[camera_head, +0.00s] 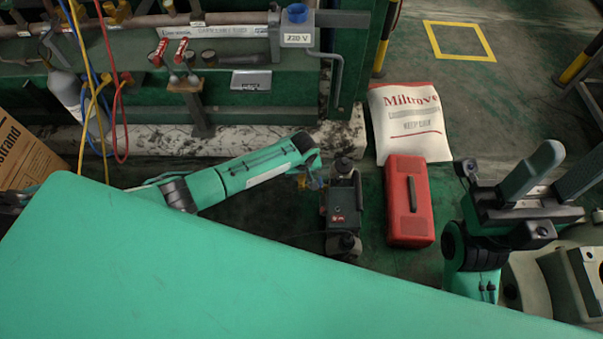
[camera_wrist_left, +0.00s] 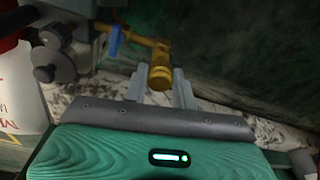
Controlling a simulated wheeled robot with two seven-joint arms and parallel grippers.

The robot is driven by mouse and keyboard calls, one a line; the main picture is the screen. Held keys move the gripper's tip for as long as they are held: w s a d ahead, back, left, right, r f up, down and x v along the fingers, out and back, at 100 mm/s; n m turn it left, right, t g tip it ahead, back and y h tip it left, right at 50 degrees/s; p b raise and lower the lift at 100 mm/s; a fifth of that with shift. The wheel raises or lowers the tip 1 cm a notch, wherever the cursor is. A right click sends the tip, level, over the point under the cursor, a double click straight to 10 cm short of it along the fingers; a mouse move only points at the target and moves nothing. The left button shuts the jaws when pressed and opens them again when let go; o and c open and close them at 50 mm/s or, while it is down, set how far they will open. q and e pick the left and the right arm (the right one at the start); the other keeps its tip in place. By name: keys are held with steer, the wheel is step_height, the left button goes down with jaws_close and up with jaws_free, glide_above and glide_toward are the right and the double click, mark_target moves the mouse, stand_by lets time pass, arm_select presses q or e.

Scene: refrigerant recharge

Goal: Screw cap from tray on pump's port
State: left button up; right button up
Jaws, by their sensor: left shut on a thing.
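The pump (camera_head: 342,205) is a dark grey unit standing on the floor, and part of it shows at the upper left of the left wrist view (camera_wrist_left: 58,55). A brass port fitting (camera_wrist_left: 140,40) with a blue lever (camera_wrist_left: 115,40) extends from it. My left gripper (camera_wrist_left: 160,90) is shut on the brass cap (camera_wrist_left: 160,76), which is in line with the fitting's end. I cannot tell whether the cap's thread is engaged. In the head view the left arm reaches down beside the pump. My right gripper (camera_head: 557,180) is open and empty at the right. No tray is identifiable.
A red toolbox (camera_head: 408,200) stands right of the pump, with a white bag (camera_head: 408,120) behind it. A green bench with pipes and hoses (camera_head: 220,85) runs along the back. A cardboard box (camera_head: 28,150) is at left. Floor beyond the bag is clear.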

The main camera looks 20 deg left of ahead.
stand_by(0.3)
arm_select(q)
steer(key=shift+p, duration=0.45)
stand_by(0.4)
steer(key=shift+p, duration=0.4)
steer(key=shift+f+b, duration=0.6)
steer(key=shift+f, duration=0.45)
stand_by(0.6)
